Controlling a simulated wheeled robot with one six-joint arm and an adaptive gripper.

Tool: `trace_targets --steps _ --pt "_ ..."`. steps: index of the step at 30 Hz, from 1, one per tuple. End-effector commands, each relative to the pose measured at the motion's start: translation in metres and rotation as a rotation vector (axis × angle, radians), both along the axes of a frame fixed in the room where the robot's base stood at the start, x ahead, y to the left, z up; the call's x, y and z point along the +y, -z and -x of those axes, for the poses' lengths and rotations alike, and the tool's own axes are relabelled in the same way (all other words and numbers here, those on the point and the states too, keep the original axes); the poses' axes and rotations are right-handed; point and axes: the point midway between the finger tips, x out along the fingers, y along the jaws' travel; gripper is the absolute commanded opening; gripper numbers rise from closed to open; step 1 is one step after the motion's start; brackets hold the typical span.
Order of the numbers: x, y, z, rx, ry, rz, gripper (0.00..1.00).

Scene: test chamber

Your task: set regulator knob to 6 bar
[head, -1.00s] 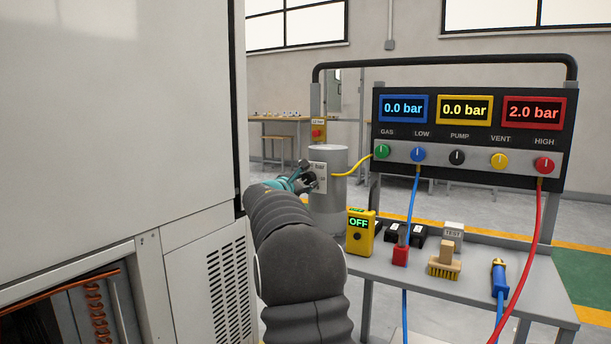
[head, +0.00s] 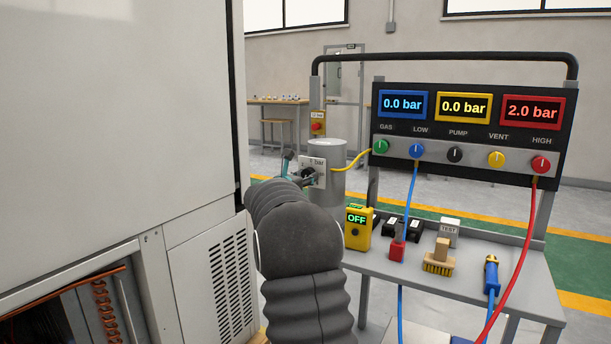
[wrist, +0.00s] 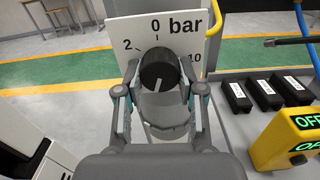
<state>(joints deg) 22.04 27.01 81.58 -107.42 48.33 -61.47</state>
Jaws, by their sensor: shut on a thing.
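The black regulator knob (wrist: 160,66) sits in front of a white dial plate (wrist: 182,24) marked 0 at the top, 2 at the left, 10 at the right and "bar". A white line on the knob's face points down, slightly left. Lower dial marks are hidden behind my gripper (wrist: 159,74), which is shut on the knob with one finger on each side. In the head view the dial plate (head: 318,165) stands at the grey cylinder (head: 327,188), and my gripper (head: 306,176) is at the plate, partly hidden by my arm.
A yellow hose (head: 352,162) runs from the cylinder to the gauge panel (head: 470,122), which reads 0.0, 0.0 and 2.0 bar. A yellow device (head: 357,232) showing OFF and a brush (head: 440,262) are on the grey bench (head: 465,290). A large white cabinet (head: 120,120) fills the left.

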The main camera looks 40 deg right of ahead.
Motion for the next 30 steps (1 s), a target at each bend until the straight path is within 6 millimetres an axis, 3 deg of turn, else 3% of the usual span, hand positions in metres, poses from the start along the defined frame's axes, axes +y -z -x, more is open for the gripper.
trace_targets --steps 12,13,15,25,30 --pt "0.0 0.002 0.0 0.008 0.0 0.0 0.03" --pt "0.0 0.002 0.0 0.008 0.0 0.0 0.45" --pt "0.0 0.002 0.0 0.007 0.0 0.001 0.63" --pt "0.001 0.001 0.0 0.005 0.0 0.001 0.63" --pt "0.016 -0.001 0.006 0.004 -0.001 0.002 0.63"
